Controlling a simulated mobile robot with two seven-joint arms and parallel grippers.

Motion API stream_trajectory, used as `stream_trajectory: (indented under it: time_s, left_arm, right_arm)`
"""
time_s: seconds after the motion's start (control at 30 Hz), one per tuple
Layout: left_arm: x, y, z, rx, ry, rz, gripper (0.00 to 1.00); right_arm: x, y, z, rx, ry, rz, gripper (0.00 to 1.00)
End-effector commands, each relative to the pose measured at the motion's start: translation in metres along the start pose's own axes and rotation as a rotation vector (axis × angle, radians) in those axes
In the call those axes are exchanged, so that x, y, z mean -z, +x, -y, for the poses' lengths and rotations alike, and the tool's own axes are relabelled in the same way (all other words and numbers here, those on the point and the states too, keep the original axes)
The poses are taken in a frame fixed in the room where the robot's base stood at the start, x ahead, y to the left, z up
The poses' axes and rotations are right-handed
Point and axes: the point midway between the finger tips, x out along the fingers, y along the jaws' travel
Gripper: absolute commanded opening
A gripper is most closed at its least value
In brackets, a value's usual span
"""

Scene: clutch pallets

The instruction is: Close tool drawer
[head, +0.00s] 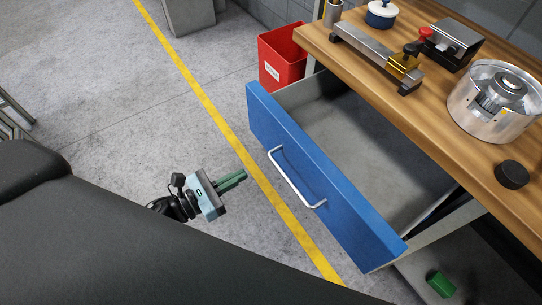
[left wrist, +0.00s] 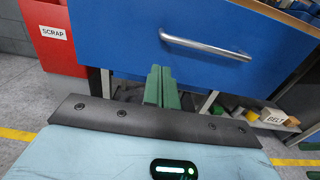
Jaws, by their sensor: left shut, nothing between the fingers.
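The tool drawer (head: 305,175) has a blue front and a silver bar handle (head: 296,178). It stands pulled out from under the wooden workbench, and its grey inside looks empty. My left gripper (head: 240,177), with green fingers, is shut and empty. It is in front of the drawer, to the left of the handle, with a gap of floor showing between in the head view. In the left wrist view the blue front (left wrist: 130,30) and handle (left wrist: 205,45) are ahead of the closed fingertips (left wrist: 161,72). My right gripper is not in view.
A red scrap bin (head: 281,57) stands beyond the drawer's far end. The workbench (head: 440,95) carries a metal fixture, a round metal housing, a black puck and a blue-and-white pot. A green block (head: 440,284) lies low at the right.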

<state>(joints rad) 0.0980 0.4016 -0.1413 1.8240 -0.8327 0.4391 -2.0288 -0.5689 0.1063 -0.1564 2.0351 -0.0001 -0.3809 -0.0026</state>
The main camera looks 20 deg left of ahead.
Motion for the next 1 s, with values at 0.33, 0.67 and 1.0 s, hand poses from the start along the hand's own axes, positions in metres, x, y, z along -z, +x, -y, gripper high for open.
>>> stream_trajectory:
  time_s: [0.33,0.67,1.0]
  left_arm:
    - [-0.003,0.067,-0.001,0.0,0.002,0.003,0.0]
    - [-0.001,0.101,0.0,0.0,0.0,0.001,0.0]
    - [0.0,0.103,0.0,0.0,-0.001,-0.001,0.0]
  right_arm:
    - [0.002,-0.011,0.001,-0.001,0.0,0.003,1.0]
    - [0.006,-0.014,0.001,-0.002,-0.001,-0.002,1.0]
    - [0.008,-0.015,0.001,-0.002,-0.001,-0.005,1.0]
